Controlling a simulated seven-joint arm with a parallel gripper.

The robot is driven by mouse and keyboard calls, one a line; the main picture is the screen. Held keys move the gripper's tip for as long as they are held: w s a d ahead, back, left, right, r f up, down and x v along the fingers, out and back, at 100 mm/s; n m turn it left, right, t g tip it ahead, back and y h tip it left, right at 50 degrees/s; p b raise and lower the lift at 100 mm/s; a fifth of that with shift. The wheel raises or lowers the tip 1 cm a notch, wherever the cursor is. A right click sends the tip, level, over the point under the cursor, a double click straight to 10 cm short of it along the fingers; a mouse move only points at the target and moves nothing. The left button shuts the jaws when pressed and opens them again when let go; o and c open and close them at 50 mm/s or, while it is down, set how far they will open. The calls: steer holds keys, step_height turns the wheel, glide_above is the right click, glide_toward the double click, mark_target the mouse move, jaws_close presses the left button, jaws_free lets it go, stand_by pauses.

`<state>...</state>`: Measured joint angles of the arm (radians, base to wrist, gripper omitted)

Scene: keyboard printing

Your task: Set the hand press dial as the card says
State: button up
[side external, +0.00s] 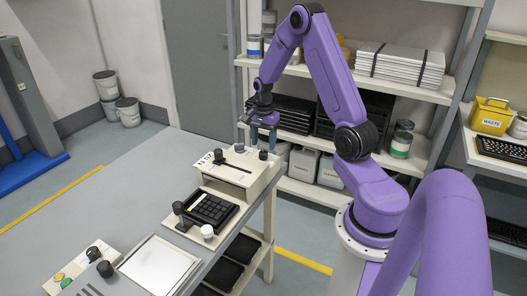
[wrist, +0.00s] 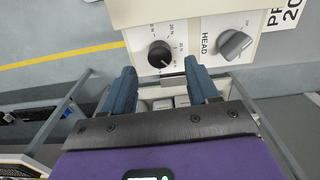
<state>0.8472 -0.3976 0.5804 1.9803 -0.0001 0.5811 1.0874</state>
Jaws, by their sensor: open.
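The cream press box (side external: 240,172) stands at the far end of the grey bench in the side external view. In the wrist view its panel holds a black dial (wrist: 160,54) with a ring of numbers and a light pointer mark toward the lower right, too small to read surely. A grey knob (wrist: 233,43) marked HEAD sits beside it.
A black keypad (side external: 210,210) with knobs beside it lies nearer on the bench. A white sheet tray (side external: 158,264) and a panel with coloured buttons (side external: 75,275) lie at the front. Shelves (side external: 290,130) stand behind my arm. The bench's left side is clear.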

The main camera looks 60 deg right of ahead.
mark_target(264, 152)
steer(key=shift+f, duration=2.3)
steer(key=c, duration=1)
